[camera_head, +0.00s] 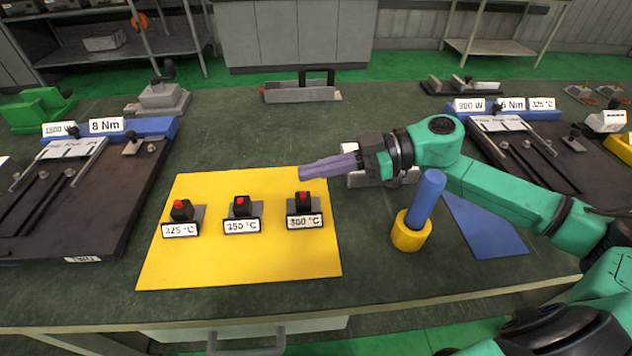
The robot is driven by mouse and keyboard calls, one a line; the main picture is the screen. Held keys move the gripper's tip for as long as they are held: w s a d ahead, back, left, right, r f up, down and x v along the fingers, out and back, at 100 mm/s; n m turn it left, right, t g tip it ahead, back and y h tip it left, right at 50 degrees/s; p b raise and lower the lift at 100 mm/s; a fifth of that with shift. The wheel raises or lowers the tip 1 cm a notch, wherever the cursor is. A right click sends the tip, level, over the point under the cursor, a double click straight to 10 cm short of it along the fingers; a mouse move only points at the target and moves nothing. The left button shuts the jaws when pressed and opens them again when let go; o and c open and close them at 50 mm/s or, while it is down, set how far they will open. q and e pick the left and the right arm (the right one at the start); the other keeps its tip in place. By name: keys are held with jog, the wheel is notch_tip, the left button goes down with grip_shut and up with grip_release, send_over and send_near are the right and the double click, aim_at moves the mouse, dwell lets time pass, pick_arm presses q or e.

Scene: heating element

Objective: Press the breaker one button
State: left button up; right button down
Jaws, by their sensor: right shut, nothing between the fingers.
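Three small black breakers with red buttons stand in a row on a yellow mat (240,266). The left breaker (182,209) is labelled 325 °C, the middle breaker (242,206) 350 °C, and the right breaker (303,202) appears to read 380 °C. None is marked as breaker one. My right gripper (303,172) is shut and empty. Its purple fingers point left, with the tips above and just behind the right breaker, apart from its red button. My left gripper is not in view.
A blue cylinder (427,195) leans in a yellow ring (410,235) right of the mat, near a blue mat (490,232). Dark fixtures stand at left (85,195) and right (545,165). A grey block with a black handle (300,92) lies behind.

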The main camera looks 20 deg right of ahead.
aim_at(303, 194)
jog(key=shift+f, duration=1.75)
